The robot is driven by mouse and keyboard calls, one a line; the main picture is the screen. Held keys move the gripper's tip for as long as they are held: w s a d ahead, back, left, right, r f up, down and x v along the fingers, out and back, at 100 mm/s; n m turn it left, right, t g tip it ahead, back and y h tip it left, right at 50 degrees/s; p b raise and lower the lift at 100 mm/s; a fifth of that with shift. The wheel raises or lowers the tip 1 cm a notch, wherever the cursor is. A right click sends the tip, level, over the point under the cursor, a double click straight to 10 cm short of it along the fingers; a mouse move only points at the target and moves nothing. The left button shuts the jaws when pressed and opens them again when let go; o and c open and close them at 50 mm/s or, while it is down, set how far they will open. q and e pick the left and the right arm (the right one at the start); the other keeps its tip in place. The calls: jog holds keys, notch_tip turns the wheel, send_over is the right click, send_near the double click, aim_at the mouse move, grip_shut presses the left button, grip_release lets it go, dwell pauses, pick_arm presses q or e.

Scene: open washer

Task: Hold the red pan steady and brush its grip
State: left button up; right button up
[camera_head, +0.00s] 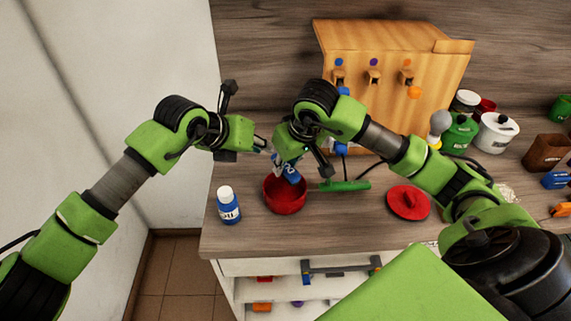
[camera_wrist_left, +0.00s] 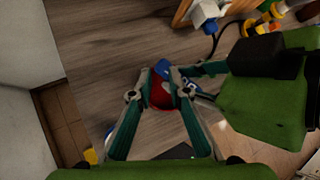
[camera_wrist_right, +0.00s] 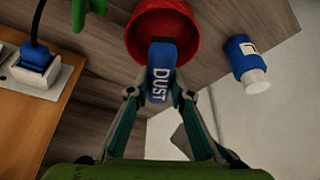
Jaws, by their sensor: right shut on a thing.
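The red pan (camera_head: 284,196) stands on the counter's left part, and it also shows in the right wrist view (camera_wrist_right: 188,20). My right gripper (camera_wrist_right: 160,92) is shut on a blue piece marked "DUST" (camera_wrist_right: 160,72), which it holds at the pan's rim and over part of it. Whether the blue piece touches the pan, I cannot tell. My left gripper (camera_wrist_left: 158,78) is open and comes in from the left, its fingertips apart with the red pan showing between them. In the head view the right gripper hides part of the blue piece. The pan's grip is not clear.
A blue bottle with a white cap (camera_head: 228,205) stands left of the pan. A green piece with a black cord (camera_head: 345,186) and a red lid (camera_head: 407,204) lie to the right. A wooden box (camera_head: 395,55) stands behind. An open drawer (camera_head: 300,290) sits below the counter.

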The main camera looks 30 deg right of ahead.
pick_arm(q)
jog(key=s+a+f+m+y, duration=0.2)
jog(key=a+f+y, duration=0.15)
jog(key=f, duration=0.25)
jog(key=shift+w+x, duration=0.15)
jog(key=shift+x, duration=2.1)
jog(key=shift+w+x, duration=0.1)
jog(key=shift+x, duration=2.15)
jog(key=shift+d+r, duration=0.15)
jog(key=c, duration=0.5)
jog(key=shift+t+h, duration=0.25)
jog(key=shift+t, duration=0.05)
grip_shut()
pick_arm(e)
jog(key=shift+f, duration=0.15)
